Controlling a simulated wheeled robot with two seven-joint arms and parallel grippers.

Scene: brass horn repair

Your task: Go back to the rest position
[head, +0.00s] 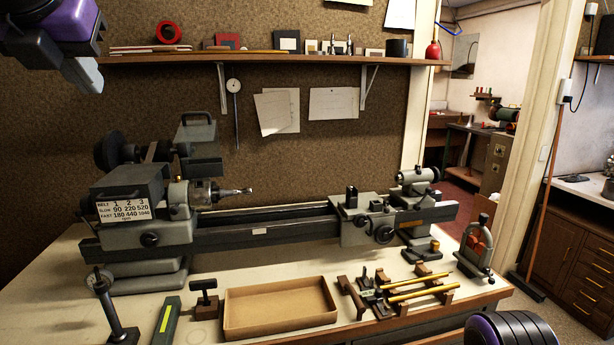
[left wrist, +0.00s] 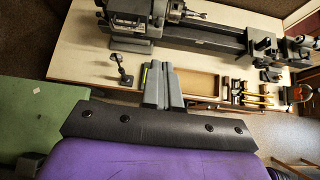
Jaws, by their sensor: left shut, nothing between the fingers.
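My left gripper (head: 88,76) hangs at the upper left of the head view, high above the bench and in front of the brown wall. In the left wrist view its two grey fingers (left wrist: 162,86) are together, with nothing between them. They stand out over the front part of the bench in that picture, apart from the things on it. My right gripper does not show; only a purple and black part of my body is at the bottom right of the head view.
A grey lathe (head: 270,232) stands on the pale workbench (head: 60,300). In front are an open cardboard tray (head: 280,303), a small stand with brass tubes (head: 415,285) and a dark post (head: 112,305). A wall shelf (head: 270,59) runs above. A doorway opens at right.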

